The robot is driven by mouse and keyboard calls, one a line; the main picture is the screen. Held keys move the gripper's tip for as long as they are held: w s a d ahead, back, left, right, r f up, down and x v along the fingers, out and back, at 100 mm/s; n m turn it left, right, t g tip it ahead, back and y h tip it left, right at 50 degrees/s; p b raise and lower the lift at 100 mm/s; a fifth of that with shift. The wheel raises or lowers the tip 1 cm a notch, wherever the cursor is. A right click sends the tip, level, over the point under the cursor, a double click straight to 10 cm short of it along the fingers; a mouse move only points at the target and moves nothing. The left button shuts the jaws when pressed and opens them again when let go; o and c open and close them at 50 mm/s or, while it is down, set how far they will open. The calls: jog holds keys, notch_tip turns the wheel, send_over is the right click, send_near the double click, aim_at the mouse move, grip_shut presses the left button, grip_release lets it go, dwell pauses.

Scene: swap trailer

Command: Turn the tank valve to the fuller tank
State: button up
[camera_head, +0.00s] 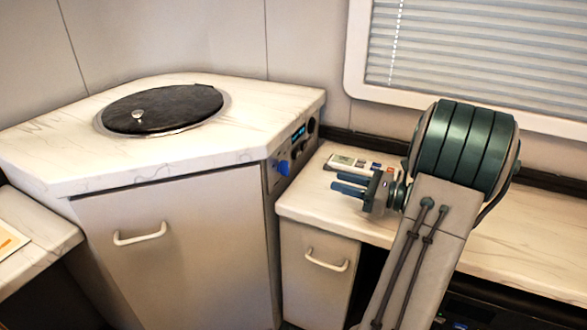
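A blue knob (283,168), possibly the tank valve, sits on the narrow side panel of the corner cabinet. A small lit blue display (298,133) is above it on the same panel; its reading is too small to make out. My gripper (334,182) is to the right of the knob, its blue fingers pointing left toward that panel. The fingers show a narrow gap with nothing between them, and they are apart from the knob. No tanks or tank labels can be made out.
A corner cabinet with a marble-look top (240,140) and a round black lid (163,108) stands at left. A white device with a small screen (343,160) lies on the right counter (310,205), behind my gripper. A blinded window (480,50) is behind.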

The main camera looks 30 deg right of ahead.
aim_at(284, 168)
jog(key=b+x, duration=0.3)
jog(key=x, duration=1)
jog(key=shift+w+a, duration=0.2)
jog(key=shift+w, duration=0.05)
grip_shut()
